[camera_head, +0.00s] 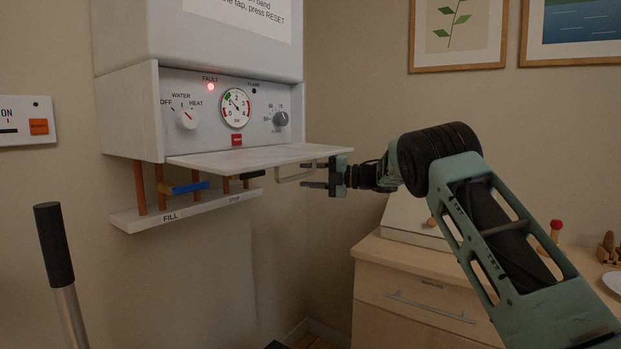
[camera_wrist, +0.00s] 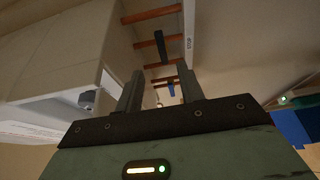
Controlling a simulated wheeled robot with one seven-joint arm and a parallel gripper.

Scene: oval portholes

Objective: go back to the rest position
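My gripper (camera_head: 308,175) is at the front right of the boiler's lowered white flap (camera_head: 235,156), at about the height of the flap's edge. My arm reaches in from the lower right.
Below the boiler, copper pipes (camera_head: 139,188) run to a white shelf marked FILL and STOP (camera_head: 185,212), with a blue lever (camera_head: 187,188) and a black lever (camera_head: 252,175). A red FAULT light (camera_head: 211,87) glows. A wooden drawer cabinet (camera_head: 420,290) stands at lower right.

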